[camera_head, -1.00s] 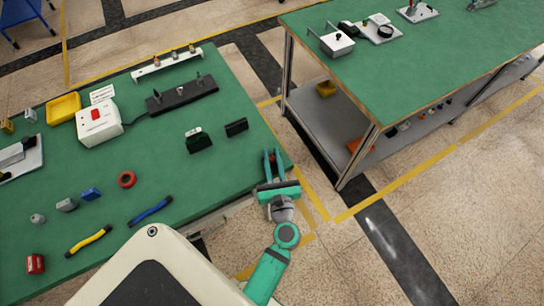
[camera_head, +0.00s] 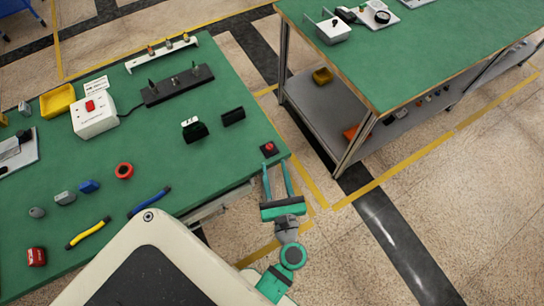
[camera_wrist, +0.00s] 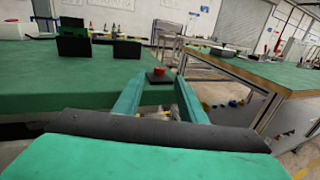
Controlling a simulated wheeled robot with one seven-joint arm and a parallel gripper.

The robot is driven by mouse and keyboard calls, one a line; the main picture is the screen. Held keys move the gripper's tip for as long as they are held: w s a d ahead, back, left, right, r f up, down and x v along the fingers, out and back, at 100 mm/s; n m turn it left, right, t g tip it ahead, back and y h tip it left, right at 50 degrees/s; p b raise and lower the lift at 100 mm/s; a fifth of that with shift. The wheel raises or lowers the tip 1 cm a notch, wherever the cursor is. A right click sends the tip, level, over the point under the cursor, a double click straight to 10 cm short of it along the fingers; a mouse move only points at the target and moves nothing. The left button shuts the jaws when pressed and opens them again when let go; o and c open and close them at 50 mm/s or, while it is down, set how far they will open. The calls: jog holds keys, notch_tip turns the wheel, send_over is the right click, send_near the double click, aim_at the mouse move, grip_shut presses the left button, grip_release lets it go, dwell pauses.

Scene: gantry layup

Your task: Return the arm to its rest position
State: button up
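My gripper (camera_head: 278,180) is at the right front edge of the near green table (camera_head: 150,120), on the end of my teal arm. Its two fingers are spread apart with nothing between them. A small dark block with a red top (camera_head: 269,149) sits on the table's right corner, just beyond the fingertips. In the wrist view the fingers (camera_wrist: 160,95) point toward this red-topped block (camera_wrist: 160,75), and a gap shows between them.
A black block (camera_head: 233,116) and a green-and-black block (camera_head: 194,129) stand on the near table. A blue-handled tool (camera_head: 149,202) and a red ring (camera_head: 124,170) lie left. A second green-topped bench (camera_head: 400,60) stands right, across a floor gap (camera_head: 310,165).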

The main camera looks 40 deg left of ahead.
jog(key=shift+v, duration=0.95)
jog(key=s+d+f+n+h, duration=0.4)
jog(key=d+n+h, duration=0.1)
jog(key=d+n, duration=0.15)
jog(key=s+d+f+n+h, duration=0.3)
jog(key=s+d+n+h, duration=0.2)
jog(key=d+h, duration=0.15)
jog(key=s+d+r+n+t+h, duration=0.2)
jog(key=s+d+r+n, duration=0.4)
jog(key=r+n, duration=0.5)
jog(key=d+n+t, duration=0.1)
jog(key=n, duration=0.2)
jog(key=shift+n+t, duration=0.3)
jog(key=shift+n, duration=0.05)
